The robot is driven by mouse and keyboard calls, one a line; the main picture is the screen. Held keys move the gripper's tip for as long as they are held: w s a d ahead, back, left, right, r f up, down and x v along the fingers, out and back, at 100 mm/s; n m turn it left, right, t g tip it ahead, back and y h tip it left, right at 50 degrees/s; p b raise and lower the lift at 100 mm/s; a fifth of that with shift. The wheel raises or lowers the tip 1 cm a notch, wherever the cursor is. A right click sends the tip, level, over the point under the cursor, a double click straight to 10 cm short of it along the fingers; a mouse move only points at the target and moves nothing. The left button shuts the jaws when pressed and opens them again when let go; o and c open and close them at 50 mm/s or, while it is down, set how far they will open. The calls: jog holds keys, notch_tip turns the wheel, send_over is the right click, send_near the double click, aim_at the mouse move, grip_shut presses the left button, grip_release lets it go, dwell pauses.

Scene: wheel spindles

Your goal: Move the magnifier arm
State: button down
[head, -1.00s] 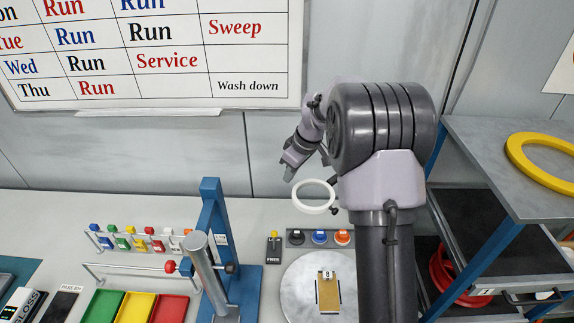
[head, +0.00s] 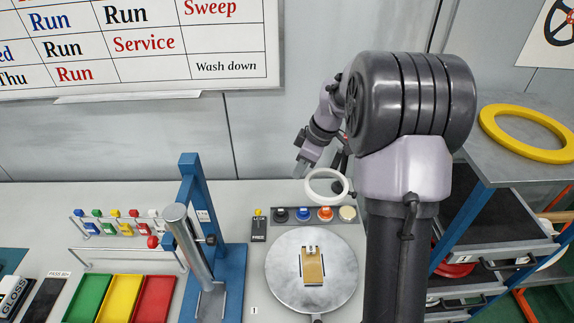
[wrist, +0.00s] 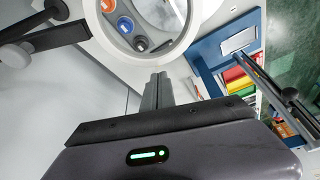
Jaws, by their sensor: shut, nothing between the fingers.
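The magnifier's white ring (head: 308,187) stands above the back of the bench, beyond the round grey plate. A dark bracket joins its right side, mostly hidden behind my arm. In the wrist view the ring (wrist: 193,25) is large at the top with its lens showing coloured buttons. The dark magnifier arm (wrist: 45,40) runs in from the left there. My gripper (head: 299,168) is shut and empty, just left of and slightly above the ring in the head view. Its closed fingers (wrist: 158,88) point at the ring's lower edge in the wrist view. I cannot tell whether they touch.
A round plate (head: 340,290) carries a brass block (head: 312,268). Behind it is a row of coloured buttons (head: 303,214). A blue press frame (head: 190,200) and coloured trays (head: 120,295) stand left. A shelf with a yellow ring (head: 490,125) is right.

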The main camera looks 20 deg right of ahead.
jog(key=p+v, duration=0.2)
jog(key=v, duration=1.5)
jog(key=shift+s+d+p, duration=0.25)
jog(key=shift+s+p, duration=0.15)
jog(key=shift+s, duration=0.05)
